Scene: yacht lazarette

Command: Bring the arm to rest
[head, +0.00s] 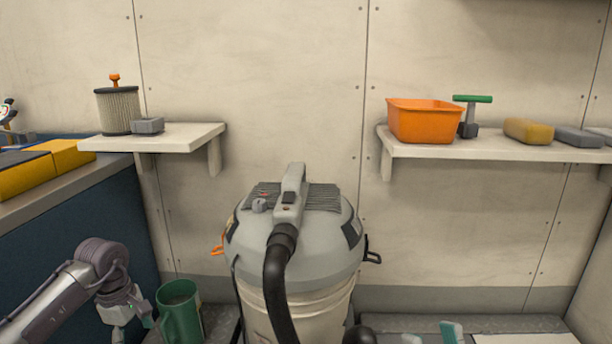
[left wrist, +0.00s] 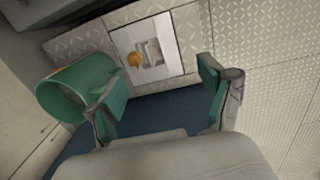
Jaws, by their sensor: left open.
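My left arm comes in from the left in the head view, bent down at the wrist. Its gripper (head: 130,320) hangs low, just left of the green mug (head: 180,312). In the left wrist view the left gripper (left wrist: 165,95) is open, with its teal pads wide apart and nothing between them. The mug (left wrist: 75,88) shows there beside the left finger; I cannot tell whether they touch. My right gripper (head: 431,337) shows only as teal fingertips at the bottom edge of the head view. They stand apart, with nothing visible between them.
A large grey vacuum (head: 295,245) with a black hose stands in the middle. The left shelf (head: 170,137) holds a filter; the right shelf (head: 480,150) holds an orange bin (head: 424,121) and sponges. A white panel (left wrist: 177,65) lies on the tread-patterned floor.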

